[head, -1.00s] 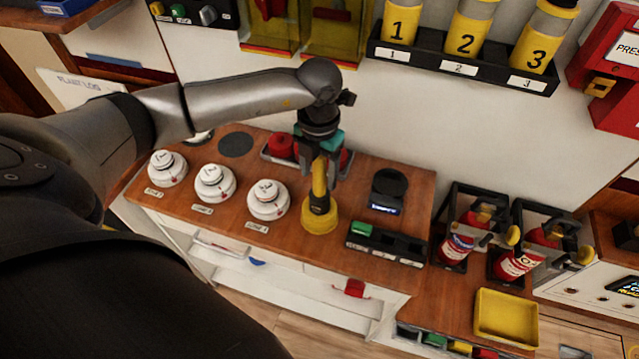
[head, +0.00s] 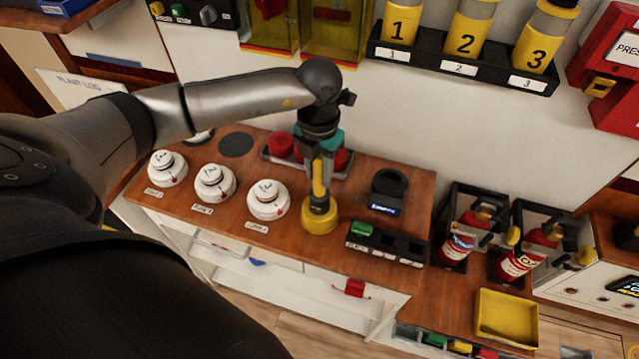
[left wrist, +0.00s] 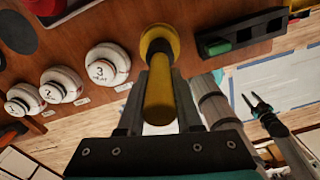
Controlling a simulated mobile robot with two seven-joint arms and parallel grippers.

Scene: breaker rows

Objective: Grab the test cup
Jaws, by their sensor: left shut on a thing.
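The test cup (head: 320,218) is yellow, with a round cup end, a dark collar and a long yellow handle. It stands upright on the wooden bench top, cup end down. My left gripper (head: 319,190) is above it, pointing down, shut on the handle. In the left wrist view the handle (left wrist: 160,98) runs between the two fingers, and the round cup end (left wrist: 159,42) shows beyond them. My right gripper (left wrist: 256,104) shows small in the left wrist view, away from the bench, its two fingers apart and empty.
Several white detectors (head: 268,199) stand in a row left of the cup. A black tray (head: 386,245) with a green block lies close on its right, a black stand (head: 388,190) behind that. A grey tray (head: 276,160) with red domes sits behind the gripper.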

